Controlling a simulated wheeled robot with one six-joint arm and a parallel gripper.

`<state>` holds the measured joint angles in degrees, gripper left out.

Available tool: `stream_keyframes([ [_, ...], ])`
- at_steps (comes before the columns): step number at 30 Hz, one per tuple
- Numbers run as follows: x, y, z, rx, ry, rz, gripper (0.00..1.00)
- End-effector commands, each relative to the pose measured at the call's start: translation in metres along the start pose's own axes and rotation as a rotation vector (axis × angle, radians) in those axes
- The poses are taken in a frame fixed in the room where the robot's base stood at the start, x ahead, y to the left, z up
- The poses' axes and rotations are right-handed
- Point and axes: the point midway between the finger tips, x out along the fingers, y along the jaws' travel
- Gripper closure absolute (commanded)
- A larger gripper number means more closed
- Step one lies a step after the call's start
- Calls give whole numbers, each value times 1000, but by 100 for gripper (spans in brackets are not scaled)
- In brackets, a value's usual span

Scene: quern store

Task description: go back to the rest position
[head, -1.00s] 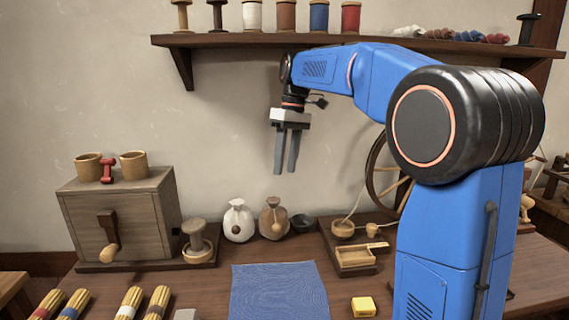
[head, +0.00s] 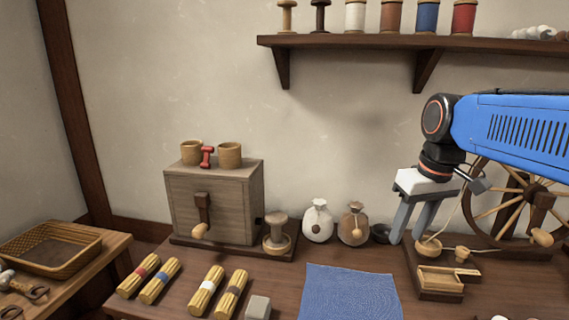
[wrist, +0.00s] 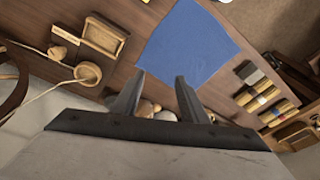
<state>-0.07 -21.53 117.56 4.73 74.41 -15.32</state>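My gripper (head: 412,219) hangs from my blue arm at the right of the head view, fingers pointing down. Its two grey fingers stand apart with nothing between them. It appears in front of the wall, above the back of the table, near the small dark bowl (head: 380,234) and the wooden tray (head: 440,281). In the wrist view the gripper (wrist: 158,78) also has its fingers spread, with the blue cloth (wrist: 188,42) beyond the tips. How high it is above the table is hard to tell.
A spinning wheel (head: 514,190) stands close to my gripper on the right. A shelf (head: 350,42) with spools runs above. A wooden quern box (head: 230,205), a white sack (head: 318,222) and a brown sack (head: 354,226) stand at the back. Straw bundles (head: 207,290) lie front left.

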Motion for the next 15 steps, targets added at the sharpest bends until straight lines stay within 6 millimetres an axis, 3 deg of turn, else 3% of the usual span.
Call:
stream_keyframes([
  [3, 15, -4, 37, 45, 43, 27, 61],
  [15, 81, -11, 138, 190, 188, 94, 61],
])
